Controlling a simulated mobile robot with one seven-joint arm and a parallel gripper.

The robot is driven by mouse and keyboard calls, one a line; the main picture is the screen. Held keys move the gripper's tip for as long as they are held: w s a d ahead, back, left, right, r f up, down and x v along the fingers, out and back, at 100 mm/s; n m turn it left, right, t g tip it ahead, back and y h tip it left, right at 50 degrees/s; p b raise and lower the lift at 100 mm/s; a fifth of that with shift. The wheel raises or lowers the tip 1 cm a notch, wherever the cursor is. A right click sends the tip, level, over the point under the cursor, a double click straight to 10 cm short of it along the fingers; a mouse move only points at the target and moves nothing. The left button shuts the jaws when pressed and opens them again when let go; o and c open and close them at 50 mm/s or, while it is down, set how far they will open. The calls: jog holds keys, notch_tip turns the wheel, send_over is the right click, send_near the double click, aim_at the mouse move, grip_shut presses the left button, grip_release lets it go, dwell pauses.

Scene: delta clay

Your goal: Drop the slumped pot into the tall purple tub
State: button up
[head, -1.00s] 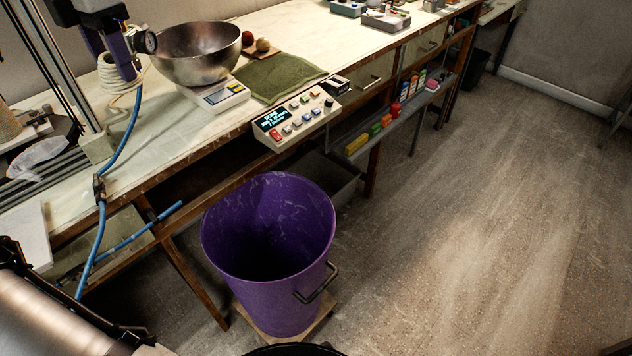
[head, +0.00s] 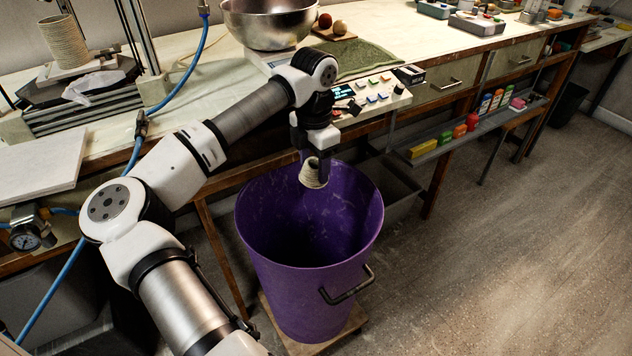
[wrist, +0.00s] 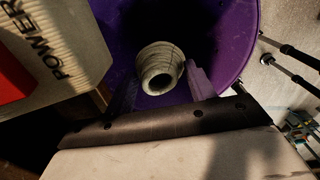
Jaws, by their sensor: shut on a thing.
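The slumped pot (head: 313,173) is a small, ribbed, cream-coloured clay piece, tilted over. My gripper (head: 316,160) is shut on it and points down over the mouth of the tall purple tub (head: 330,292). In the wrist view the pot (wrist: 160,68) sits between the fingers with its round opening showing, and the tub's purple wall (wrist: 228,60) lies around and behind it. The pot appears near rim height, towards the tub's back side. The tub is upright, with a dark handle on its side; its floor is in shadow.
The tub stands on a wooden base (head: 340,340) beside the workbench. A control panel with coloured buttons (head: 372,97) sits on the bench edge close to my wrist. A metal bowl (head: 270,22) is behind it. The floor (head: 500,250) to the right is clear.

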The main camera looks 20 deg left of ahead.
aim_at(316, 188)
jog(key=shift+s+d+f, duration=0.1)
jog(key=shift+d+f, duration=0.05)
jog(key=shift+f, duration=0.5)
jog(key=shift+d+f, duration=0.1)
jog(key=shift+f, duration=0.5)
jog(key=shift+f+b, duration=1.75)
jog(key=shift+f, duration=0.9)
jog(key=o, duration=1.1)
jog(key=shift+r, duration=0.15)
notch_tip(316, 188, up, 14)
jog(key=shift+f+p, duration=0.2)
jog(key=shift+p, duration=0.15)
